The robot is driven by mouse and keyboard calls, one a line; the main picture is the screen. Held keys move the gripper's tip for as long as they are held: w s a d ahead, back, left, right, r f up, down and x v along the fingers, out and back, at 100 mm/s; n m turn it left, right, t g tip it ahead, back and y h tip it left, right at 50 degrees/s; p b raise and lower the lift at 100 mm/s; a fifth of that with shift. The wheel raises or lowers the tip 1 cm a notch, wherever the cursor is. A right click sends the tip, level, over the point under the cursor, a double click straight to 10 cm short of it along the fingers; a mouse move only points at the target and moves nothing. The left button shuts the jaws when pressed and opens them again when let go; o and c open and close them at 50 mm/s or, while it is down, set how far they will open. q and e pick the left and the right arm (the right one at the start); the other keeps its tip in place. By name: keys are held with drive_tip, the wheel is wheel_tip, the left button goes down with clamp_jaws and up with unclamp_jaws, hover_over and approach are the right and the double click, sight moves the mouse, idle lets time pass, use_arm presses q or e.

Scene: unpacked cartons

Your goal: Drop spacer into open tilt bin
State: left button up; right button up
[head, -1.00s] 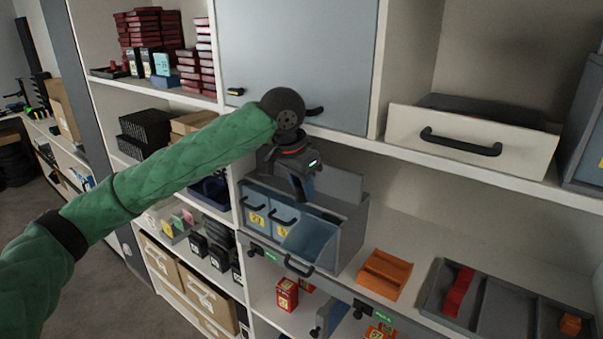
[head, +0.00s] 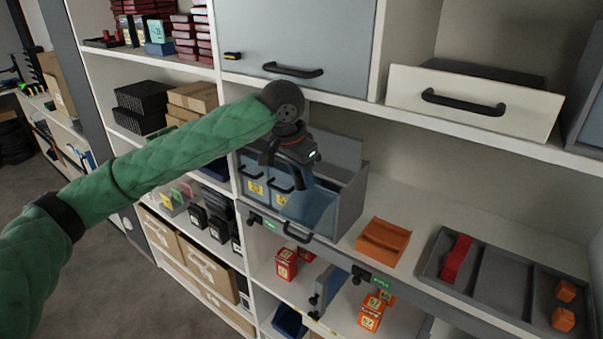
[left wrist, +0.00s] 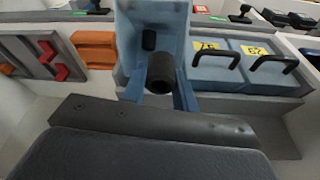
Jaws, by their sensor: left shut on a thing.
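My left gripper (head: 288,172) is directly over the open tilt bin (head: 312,212), the rightmost of a row of blue bins in a grey housing (head: 351,205). This bin is tipped forward, its black handle low at the front. The spacer is hidden in the head view. My right gripper is not in view.
Two shut blue bins (left wrist: 215,66) with yellow labels stand beside the open one. An orange holder (head: 383,242) and a grey tray (head: 490,285) with red and orange pieces lie to the right. A shelf and grey-blue door (head: 295,45) are above.

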use_arm(q)
drive_tip(key=o, duration=1)
drive_tip(key=shift+s, duration=0.1)
drive_tip(key=shift+r, duration=0.1)
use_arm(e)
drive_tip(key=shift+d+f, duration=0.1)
use_arm(q)
drive_tip(key=shift+a+r+b, duration=0.1)
drive_tip(key=shift+r+b, duration=0.1)
drive_tip(key=shift+b, duration=0.1)
drive_tip(key=shift+b+v, duration=0.75)
drive_tip(key=shift+v, duration=0.4)
drive_tip(key=b+v, duration=0.1)
drive_tip(key=v, duration=0.4)
drive_tip(key=shift+b, duration=0.35)
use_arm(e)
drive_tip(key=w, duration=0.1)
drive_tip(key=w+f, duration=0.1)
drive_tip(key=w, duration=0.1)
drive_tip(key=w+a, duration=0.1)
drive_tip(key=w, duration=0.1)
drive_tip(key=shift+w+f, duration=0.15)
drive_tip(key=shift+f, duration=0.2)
use_arm(q)
drive_tip(key=shift+f, duration=0.1)
